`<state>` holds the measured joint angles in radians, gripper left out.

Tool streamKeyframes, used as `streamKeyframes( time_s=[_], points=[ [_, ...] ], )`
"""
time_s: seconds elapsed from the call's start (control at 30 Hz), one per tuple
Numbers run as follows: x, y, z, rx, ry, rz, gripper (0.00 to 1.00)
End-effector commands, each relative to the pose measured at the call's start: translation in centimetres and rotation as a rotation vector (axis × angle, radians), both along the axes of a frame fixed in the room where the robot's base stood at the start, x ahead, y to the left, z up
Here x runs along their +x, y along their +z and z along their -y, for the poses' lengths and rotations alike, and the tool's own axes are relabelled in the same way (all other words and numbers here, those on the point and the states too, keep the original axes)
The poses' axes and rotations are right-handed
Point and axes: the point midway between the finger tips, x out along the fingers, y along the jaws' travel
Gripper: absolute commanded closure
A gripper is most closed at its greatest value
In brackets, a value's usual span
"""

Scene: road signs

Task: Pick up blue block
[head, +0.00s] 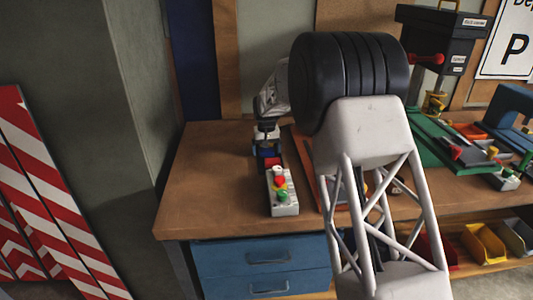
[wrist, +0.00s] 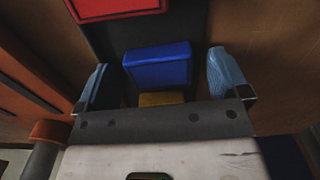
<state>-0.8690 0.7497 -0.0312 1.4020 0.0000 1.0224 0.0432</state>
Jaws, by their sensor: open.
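The blue block (wrist: 157,63) lies between the two light-blue fingers of my gripper (wrist: 158,67) in the wrist view. Gaps show on both sides of the block, so the fingers are apart from it. In the head view my gripper (head: 266,147) points down over the table, left of my large dark wheel-like arm part. The block there is small and mostly covered by my gripper.
A red block (wrist: 115,8) lies just beyond the blue block, on a dark surface. A grey box with coloured buttons (head: 283,193) stands in front on the wooden table (head: 205,190). The table's left part is clear. A green board with tools (head: 440,140) lies at right.

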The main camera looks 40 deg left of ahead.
Motion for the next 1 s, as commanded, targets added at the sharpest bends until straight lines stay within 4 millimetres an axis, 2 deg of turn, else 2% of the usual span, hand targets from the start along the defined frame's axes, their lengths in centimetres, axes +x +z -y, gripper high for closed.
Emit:
streamKeyframes(
  time_s=[0.53,0.9,1.0],
  points=[
    [0.01,0.03,-0.01,0.001,0.000,0.001,0.06],
    [0.02,0.04,-0.02,0.001,0.000,0.001,0.63],
    [0.02,0.07,-0.02,0.001,0.000,0.001,0.64]
  ],
)
